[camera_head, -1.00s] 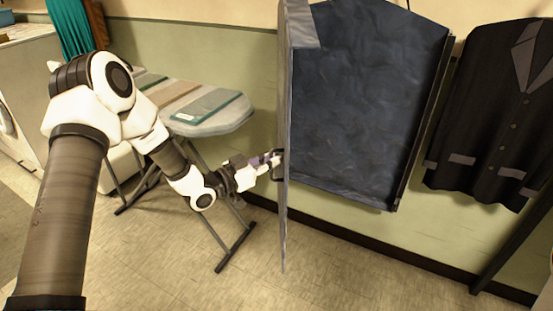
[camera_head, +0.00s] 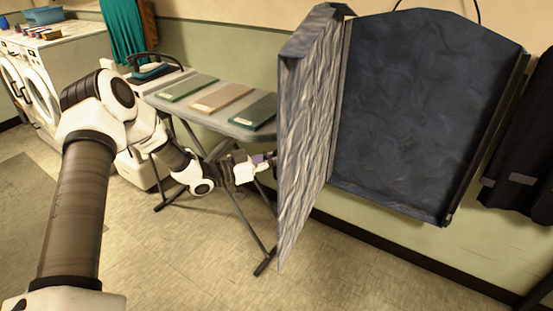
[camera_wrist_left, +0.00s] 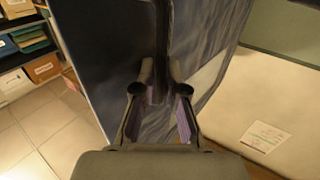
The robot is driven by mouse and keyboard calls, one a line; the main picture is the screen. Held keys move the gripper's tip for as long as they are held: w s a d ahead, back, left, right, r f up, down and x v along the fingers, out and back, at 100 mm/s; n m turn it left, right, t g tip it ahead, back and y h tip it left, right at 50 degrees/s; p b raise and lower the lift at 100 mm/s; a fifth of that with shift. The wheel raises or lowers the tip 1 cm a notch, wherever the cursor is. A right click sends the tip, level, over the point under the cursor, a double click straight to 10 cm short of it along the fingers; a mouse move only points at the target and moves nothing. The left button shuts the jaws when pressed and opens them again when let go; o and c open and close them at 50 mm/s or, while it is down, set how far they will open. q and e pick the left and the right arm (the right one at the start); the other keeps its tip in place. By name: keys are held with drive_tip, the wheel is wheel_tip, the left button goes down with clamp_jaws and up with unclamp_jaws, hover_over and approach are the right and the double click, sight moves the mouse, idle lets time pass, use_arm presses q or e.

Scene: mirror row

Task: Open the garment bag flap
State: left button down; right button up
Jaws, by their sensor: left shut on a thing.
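The garment bag (camera_head: 425,115) hangs on the wall in the head view, its dark blue inside exposed. Its flap (camera_head: 308,130) stands swung out from the bag's left side, with a wrinkled grey face towards the head camera. My left gripper (camera_head: 268,160) is at the flap's far side, and its tips are partly hidden behind the flap's edge. In the left wrist view my left gripper (camera_wrist_left: 158,97) is shut on a dark handle (camera_wrist_left: 165,40) on the flap's blue-grey outer face (camera_wrist_left: 115,50). My right gripper is not in view.
An ironing board (camera_head: 225,112) with folded cloths stands left of the flap, close behind my left arm. White washing machines (camera_head: 55,75) stand at the far left. A dark jacket (camera_head: 525,160) hangs right of the bag. The floor (camera_head: 180,260) in front is clear.

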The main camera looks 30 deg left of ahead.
use_arm(q)
drive_tip(key=shift+f, duration=0.1)
drive_tip(key=c, duration=1.5)
unclamp_jaws()
drive_tip(key=shift+s, duration=0.1)
drive_tip(key=shift+v, duration=6)
